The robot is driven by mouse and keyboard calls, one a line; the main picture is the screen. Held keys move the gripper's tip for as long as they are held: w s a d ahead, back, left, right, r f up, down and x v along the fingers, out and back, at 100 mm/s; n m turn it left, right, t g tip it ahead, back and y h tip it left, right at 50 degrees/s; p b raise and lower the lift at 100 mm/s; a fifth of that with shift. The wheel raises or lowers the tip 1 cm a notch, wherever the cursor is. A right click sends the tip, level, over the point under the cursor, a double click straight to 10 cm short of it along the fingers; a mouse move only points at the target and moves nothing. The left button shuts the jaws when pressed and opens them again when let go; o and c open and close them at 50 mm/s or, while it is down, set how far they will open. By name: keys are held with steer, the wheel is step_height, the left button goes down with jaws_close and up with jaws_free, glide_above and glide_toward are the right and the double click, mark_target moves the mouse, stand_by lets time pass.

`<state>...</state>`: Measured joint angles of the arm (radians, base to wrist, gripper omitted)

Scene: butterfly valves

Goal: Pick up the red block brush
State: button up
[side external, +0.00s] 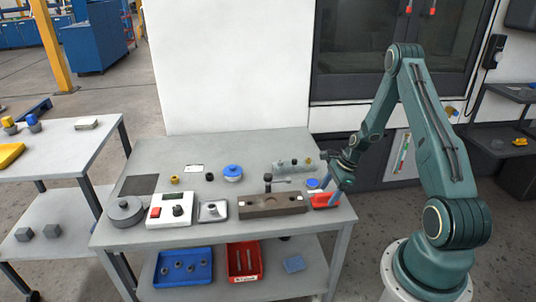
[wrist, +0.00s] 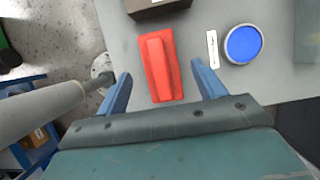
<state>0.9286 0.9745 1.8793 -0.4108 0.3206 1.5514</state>
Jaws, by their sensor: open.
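The red block brush (wrist: 160,65) lies on the grey table top near its edge, its long handle ridge facing up. In the wrist view it lies ahead of and between the two blue fingers of my gripper (wrist: 161,92), which are spread wide and empty. In the side view the brush (side external: 322,201) is at the right end of the table. My gripper (side external: 336,192) is over it there, and a blue finger hides part of it. I cannot tell the exact height of the fingers above the table.
A brown-grey block fixture (side external: 272,205) stands just left of the brush. A blue round lid (wrist: 243,44) and a white label strip (wrist: 212,49) lie to its right in the wrist view. The table (side external: 222,239) also holds several small parts and devices.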

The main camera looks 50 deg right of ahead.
mark_target(327, 193)
steer(key=shift+x, duration=1.5)
steer(key=c, duration=1.1)
steer(key=shift+r, duration=0.15)
step_height(327, 193, up, 20)
steer(key=shift+f, duration=0.1)
